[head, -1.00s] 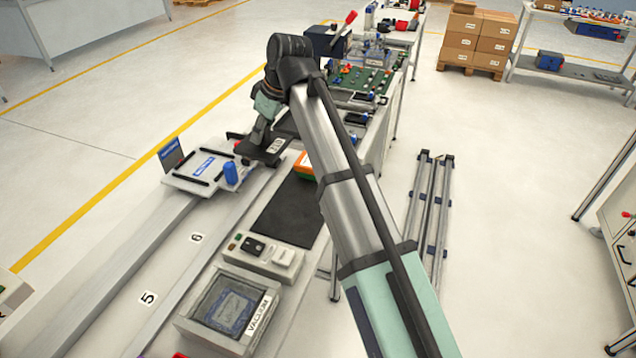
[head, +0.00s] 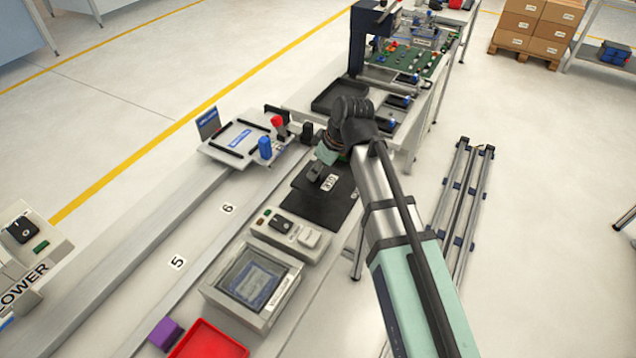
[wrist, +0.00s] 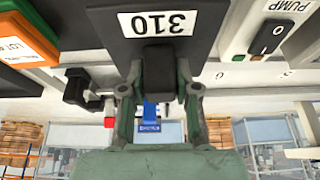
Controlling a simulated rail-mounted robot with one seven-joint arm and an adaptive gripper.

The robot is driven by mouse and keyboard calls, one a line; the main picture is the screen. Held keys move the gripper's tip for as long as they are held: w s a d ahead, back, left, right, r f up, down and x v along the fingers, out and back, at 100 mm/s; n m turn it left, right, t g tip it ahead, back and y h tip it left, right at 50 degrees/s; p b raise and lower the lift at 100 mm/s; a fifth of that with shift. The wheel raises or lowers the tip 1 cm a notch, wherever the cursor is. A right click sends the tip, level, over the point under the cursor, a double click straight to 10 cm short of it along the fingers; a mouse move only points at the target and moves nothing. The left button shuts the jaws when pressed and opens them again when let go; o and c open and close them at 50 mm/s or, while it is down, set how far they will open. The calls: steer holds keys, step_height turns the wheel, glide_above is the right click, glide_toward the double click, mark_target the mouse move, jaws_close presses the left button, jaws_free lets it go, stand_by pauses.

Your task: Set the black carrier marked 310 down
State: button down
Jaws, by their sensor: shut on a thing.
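The black carrier marked 310 (head: 345,181) is over the dark mat (head: 306,212) beside the pump switch panel in the head view. In the wrist view its flat black plate (wrist: 205,20) and white 310 label fill the top middle. My gripper (wrist: 158,88) is shut on the carrier's black grip block, one finger on each side. In the head view my gripper (head: 318,168) is at the carrier's left end. The carrier looks close to flat. I cannot tell whether its underside touches the mat.
The switch panel (head: 290,237) and vacuum display box (head: 252,285) stand nearer. A fixture plate (head: 240,142) with a blue knob stands to the left. An empty black tray (head: 340,96) lies beyond. An orange box (wrist: 28,38) is close by in the wrist view.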

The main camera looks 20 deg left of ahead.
mark_target(318, 186)
steer(key=shift+f+p, duration=0.5)
steer(key=shift+f, duration=2.9)
steer(key=shift+f, duration=0.2)
steer(key=c, duration=0.8)
jaws_free()
steer(key=shift+c, duration=0.2)
steer(key=shift+r, duration=0.15)
steer(key=b+v, duration=0.2)
steer(key=v, duration=1)
